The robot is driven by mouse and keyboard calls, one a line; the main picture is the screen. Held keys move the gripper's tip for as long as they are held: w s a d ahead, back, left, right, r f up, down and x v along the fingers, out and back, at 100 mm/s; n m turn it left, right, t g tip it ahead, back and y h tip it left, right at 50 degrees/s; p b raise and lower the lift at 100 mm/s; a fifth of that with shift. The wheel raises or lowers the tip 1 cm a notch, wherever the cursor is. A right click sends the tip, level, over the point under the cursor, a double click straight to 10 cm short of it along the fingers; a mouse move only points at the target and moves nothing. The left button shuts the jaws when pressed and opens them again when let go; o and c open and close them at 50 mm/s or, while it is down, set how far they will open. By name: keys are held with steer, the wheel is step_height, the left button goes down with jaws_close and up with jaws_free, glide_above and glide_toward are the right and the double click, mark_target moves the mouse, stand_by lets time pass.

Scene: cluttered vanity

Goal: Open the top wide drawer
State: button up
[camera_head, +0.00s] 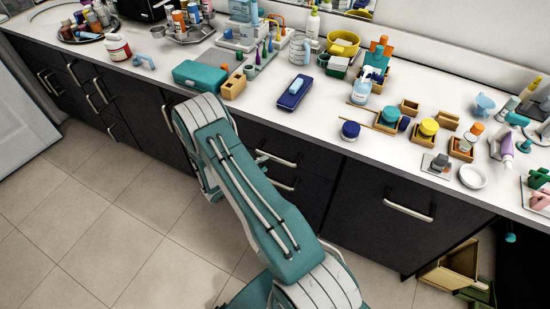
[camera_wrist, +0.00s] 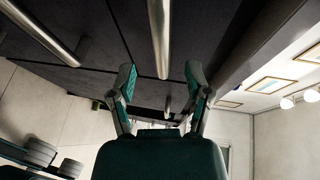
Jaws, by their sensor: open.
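The top wide drawer (camera_head: 253,135) is a dark front below the counter in the head view, and it looks shut. Its pale bar handle (camera_head: 282,162) shows just right of the end of my arm. In the wrist view a metal bar handle (camera_wrist: 160,35) runs down from the top edge, in line with the gap between my fingers. My gripper (camera_wrist: 160,72) is open and empty, with one finger on each side of that line. I cannot tell whether either finger touches the bar. In the head view my arm mostly hides the gripper.
A lower drawer handle (camera_head: 283,186) sits below, and another bar (camera_wrist: 50,35) shows at left in the wrist view. The tiled floor (camera_head: 130,215) at left is clear.

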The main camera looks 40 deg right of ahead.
mark_target(275, 158)
steer(key=d, duration=0.3)
steer(key=d+f, duration=0.1)
steer(key=d, duration=0.1)
steer(key=shift+d, duration=0.3)
jaws_close()
